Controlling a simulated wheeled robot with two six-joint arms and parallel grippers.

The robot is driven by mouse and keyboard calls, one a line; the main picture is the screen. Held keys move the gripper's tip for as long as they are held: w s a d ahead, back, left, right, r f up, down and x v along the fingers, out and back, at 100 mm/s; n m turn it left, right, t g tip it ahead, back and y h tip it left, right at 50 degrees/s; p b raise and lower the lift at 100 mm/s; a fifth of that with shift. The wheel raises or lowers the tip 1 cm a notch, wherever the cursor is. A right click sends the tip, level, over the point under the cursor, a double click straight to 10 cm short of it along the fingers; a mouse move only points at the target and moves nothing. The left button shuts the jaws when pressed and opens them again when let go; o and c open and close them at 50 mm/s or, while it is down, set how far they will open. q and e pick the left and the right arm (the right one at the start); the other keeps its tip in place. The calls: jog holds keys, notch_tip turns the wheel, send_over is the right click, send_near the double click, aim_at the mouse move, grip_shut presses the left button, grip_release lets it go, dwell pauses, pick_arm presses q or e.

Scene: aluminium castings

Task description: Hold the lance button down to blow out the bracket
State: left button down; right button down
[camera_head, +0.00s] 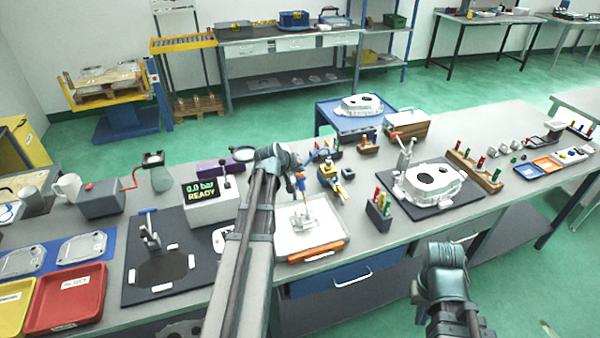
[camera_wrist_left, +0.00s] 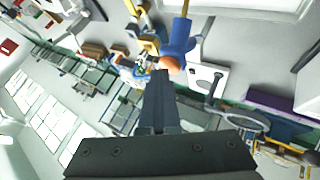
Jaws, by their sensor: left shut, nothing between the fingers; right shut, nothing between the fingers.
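The blue lance (camera_head: 301,185) stands over a white tray (camera_head: 318,238), with an orange button on its top. The pale bracket (camera_head: 303,216) lies in the tray under the lance. My left gripper (camera_head: 296,169) is shut and empty, right at the lance's top. In the left wrist view, its closed fingertips (camera_wrist_left: 160,78) sit at the orange button (camera_wrist_left: 169,65) of the blue lance (camera_wrist_left: 180,42). I cannot tell whether they touch it or press it down. My right gripper (camera_head: 418,296) is shut and empty, low in front of the bench, away from the lance.
A grey unit (camera_head: 210,202) left of the tray reads "0.0 bar READY". An orange-handled tool (camera_head: 316,251) lies along the tray's front edge. A large casting (camera_head: 432,180) on a dark mat and a clamp stand (camera_head: 150,233) flank the work area. Small coloured tools stand to the right.

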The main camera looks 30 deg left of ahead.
aim_at(299, 175)
pick_arm(q)
jog(key=shift+r, duration=0.15)
jog(key=shift+r+p, duration=0.85)
jog(key=shift+p, duration=0.1)
jog(key=shift+r, duration=0.1)
notch_tip(299, 175, up, 5)
jog(key=p, duration=0.5)
